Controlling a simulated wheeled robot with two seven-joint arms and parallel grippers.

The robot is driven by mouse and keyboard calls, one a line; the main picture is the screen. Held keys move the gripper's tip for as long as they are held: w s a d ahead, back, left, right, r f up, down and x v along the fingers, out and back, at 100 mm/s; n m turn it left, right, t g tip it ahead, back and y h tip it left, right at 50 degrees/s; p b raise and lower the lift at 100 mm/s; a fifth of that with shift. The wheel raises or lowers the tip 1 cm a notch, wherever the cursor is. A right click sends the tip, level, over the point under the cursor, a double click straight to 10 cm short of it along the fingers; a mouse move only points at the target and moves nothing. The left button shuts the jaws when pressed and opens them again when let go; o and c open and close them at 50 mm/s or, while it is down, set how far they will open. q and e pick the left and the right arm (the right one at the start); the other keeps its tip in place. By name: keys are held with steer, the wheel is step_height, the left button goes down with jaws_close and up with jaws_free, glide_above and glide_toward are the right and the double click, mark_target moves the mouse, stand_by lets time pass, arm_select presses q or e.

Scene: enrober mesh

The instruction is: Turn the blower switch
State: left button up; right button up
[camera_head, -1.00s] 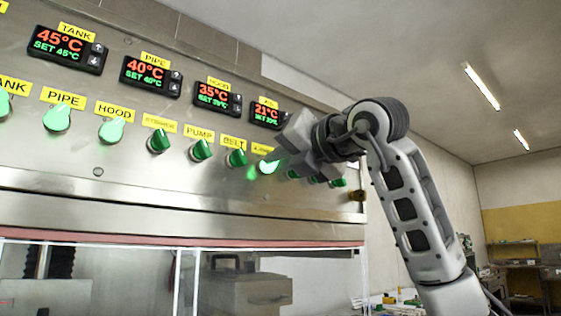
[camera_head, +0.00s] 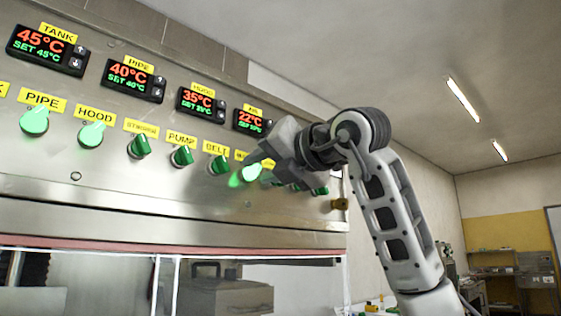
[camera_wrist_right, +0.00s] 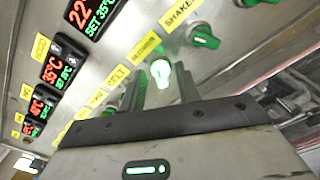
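The blower switch (camera_head: 252,172) is a brightly lit green knob on the steel panel, right of the BELT knob. It also shows in the right wrist view (camera_wrist_right: 160,72), under a yellow label (camera_wrist_right: 147,45) that seems to read BLOWER. My right gripper (camera_head: 264,162) is at this knob and partly hides its label in the head view. In the right wrist view its two fingers (camera_wrist_right: 161,80) stand apart, with the lit knob between their tips and gaps on both sides. Contact with the knob is not visible. My left gripper is not in view.
Unlit knobs stand close by: BELT (camera_head: 219,164), PUMP (camera_head: 182,156) and SHAKER (camera_wrist_right: 204,36). PIPE (camera_head: 35,121) and HOOD (camera_head: 92,134) are lit. Temperature displays (camera_head: 201,103) run above the knobs. Open room lies right of the panel.

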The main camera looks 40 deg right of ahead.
arm_select(q)
steer(key=b, duration=0.2)
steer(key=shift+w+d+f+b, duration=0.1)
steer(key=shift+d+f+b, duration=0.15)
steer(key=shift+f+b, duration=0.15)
arm_select(e)
steer(key=s+d, duration=0.1)
steer(key=s, duration=1.4)
steer(key=shift+s, duration=0.4)
steer(key=shift+d, duration=0.1)
